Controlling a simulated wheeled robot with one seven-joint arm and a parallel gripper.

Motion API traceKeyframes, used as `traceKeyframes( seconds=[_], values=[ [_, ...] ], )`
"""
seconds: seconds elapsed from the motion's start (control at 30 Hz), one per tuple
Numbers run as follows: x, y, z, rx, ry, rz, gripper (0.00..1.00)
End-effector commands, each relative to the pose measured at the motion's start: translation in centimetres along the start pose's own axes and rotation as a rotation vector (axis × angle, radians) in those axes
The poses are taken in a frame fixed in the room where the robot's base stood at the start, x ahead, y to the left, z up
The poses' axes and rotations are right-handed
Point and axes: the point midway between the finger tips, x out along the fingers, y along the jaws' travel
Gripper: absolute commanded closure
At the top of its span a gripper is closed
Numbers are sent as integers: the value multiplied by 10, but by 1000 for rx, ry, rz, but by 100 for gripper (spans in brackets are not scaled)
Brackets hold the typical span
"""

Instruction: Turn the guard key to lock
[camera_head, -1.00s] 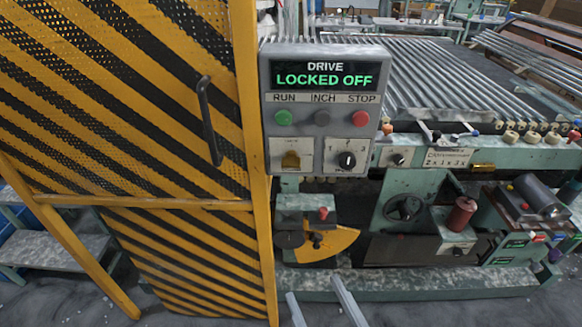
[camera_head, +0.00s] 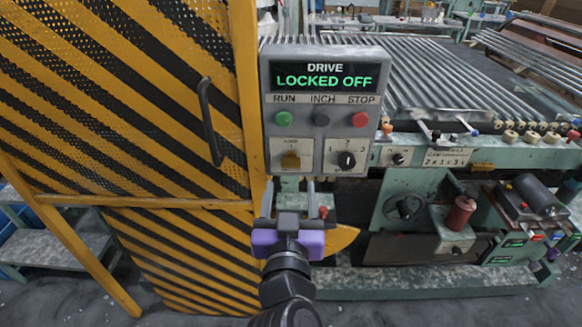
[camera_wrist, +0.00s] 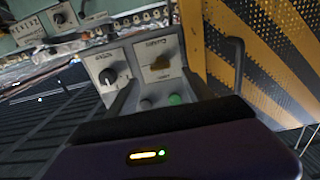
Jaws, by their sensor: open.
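The guard key (camera_head: 290,161) is a small brass-yellow key on a pale plate at the lower left of the grey control box (camera_head: 266,110). It also shows in the wrist view (camera_wrist: 159,63). The fingers are apart from the key. The key's exact angle is too small to tell.
A black selector knob (camera_head: 347,160) sits right of the key. Green (camera_head: 284,118), grey (camera_head: 321,118) and red (camera_head: 360,119) buttons are above. A striped yellow-black guard door (camera_head: 110,100) with a dark handle (camera_head: 208,120) stands close on the left. Tubing machinery lies right.

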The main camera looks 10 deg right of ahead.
Motion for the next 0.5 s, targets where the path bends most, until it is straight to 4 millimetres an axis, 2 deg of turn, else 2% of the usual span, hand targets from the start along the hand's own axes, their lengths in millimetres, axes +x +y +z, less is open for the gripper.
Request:
traceKeyframes(
  seconds=[0.3, 0.5],
  values=[
    [45, 1, -3, 0, 2, 1, 40],
    [68, 0, -2, -1, 1, -1, 40]
  ],
)
